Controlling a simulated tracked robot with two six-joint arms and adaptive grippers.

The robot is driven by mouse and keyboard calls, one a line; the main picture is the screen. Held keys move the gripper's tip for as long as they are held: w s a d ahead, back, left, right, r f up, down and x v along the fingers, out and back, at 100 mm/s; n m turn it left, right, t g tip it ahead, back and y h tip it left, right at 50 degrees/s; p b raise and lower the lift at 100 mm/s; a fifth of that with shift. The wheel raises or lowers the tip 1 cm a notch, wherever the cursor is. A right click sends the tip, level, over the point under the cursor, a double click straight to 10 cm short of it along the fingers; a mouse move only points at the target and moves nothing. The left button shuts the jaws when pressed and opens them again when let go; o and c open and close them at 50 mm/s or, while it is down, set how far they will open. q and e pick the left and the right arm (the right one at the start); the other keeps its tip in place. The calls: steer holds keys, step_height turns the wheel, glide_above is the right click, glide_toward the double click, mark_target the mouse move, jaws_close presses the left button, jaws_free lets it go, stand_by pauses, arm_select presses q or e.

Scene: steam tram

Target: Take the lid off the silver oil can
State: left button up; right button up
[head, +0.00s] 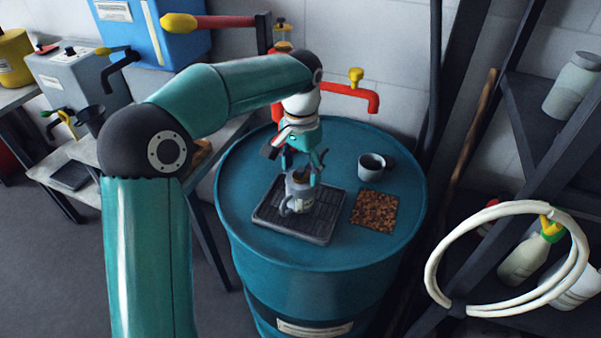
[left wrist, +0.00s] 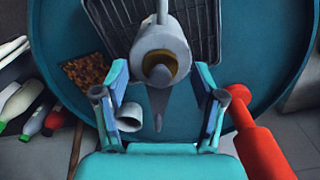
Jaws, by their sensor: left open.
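The silver oil can (head: 297,202) stands upright on a dark ribbed tray (head: 317,232) on top of a blue drum (head: 240,205). In the left wrist view, the can (left wrist: 160,42) shows from above, with its handle at the top and its pointed spout toward the bottom. A brass-coloured ring with a grey round knob, apparently the lid (left wrist: 160,73), sits on its top. My left gripper (head: 301,172) is open directly above the can, pointing down. In the left wrist view its fingers (left wrist: 161,85) stand apart on either side of the can top. My right gripper is not in view.
A grey-white cup (head: 371,171) and a brown speckled mat (head: 374,211) lie right of the tray. A dark shelf with a white hose coil (head: 432,268) stands at the right.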

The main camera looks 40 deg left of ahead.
arm_select(q)
steer(key=c, duration=0.9)
steer(key=shift+r, duration=0.1)
